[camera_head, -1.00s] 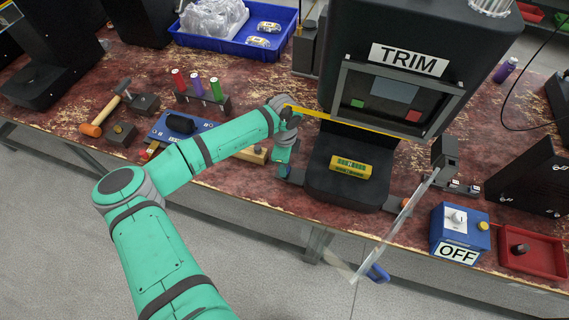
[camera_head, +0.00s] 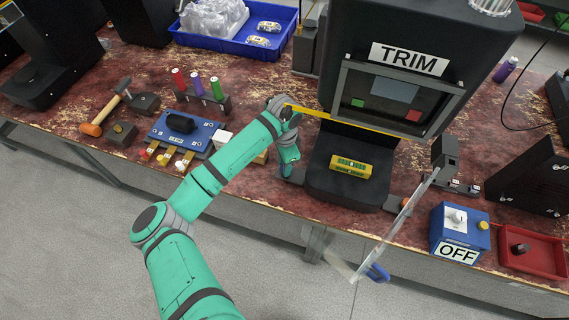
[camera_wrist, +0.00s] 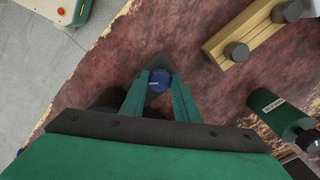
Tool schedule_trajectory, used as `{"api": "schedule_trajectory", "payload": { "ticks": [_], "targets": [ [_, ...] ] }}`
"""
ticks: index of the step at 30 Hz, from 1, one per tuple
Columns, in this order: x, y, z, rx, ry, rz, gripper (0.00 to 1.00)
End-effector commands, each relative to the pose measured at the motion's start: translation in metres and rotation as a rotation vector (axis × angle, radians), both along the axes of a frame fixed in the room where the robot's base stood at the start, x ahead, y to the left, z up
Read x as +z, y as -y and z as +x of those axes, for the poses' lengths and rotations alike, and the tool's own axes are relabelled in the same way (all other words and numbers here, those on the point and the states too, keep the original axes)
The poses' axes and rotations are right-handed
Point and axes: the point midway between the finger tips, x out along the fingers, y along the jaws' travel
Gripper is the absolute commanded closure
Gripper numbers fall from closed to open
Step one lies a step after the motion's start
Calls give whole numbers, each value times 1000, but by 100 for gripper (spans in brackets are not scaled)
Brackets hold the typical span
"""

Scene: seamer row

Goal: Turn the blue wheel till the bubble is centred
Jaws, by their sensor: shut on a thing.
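The blue wheel (camera_wrist: 158,76) is a small round knob with a pale mark on its face, at the middle of the wrist view. My gripper (camera_wrist: 158,84) is shut on it, with one green finger on each side. In the head view my gripper (camera_head: 288,164) is at the front left of the TRIM machine (camera_head: 408,60), and the wheel is mostly hidden there. A yellow block with a green strip (camera_head: 350,165) lies on the machine's dark bed; I cannot make out a bubble in it.
A blue box marked OFF (camera_head: 460,236) and a red tray (camera_head: 532,252) stand to the right. A clear tilted panel with a blue handle (camera_head: 377,273) hangs at the front edge. A hammer (camera_head: 107,108) and a blue panel (camera_head: 182,133) lie to the left.

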Motion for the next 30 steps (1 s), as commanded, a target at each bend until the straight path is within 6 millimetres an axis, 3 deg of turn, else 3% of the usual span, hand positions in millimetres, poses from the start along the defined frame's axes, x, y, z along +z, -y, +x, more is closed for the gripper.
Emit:
{"api": "schedule_trajectory", "payload": {
  "ticks": [11, 12, 14, 24, 30],
  "targets": [
    [0, 1, 0, 3, 1, -1, 94],
    [0, 1, 0, 3, 2, -2, 67],
    [0, 1, 0, 3, 2, -2, 54],
    [2, 0, 0, 3, 1, -1, 54],
    [25, 1, 1, 1, 4, -1, 54]
  ]
}}
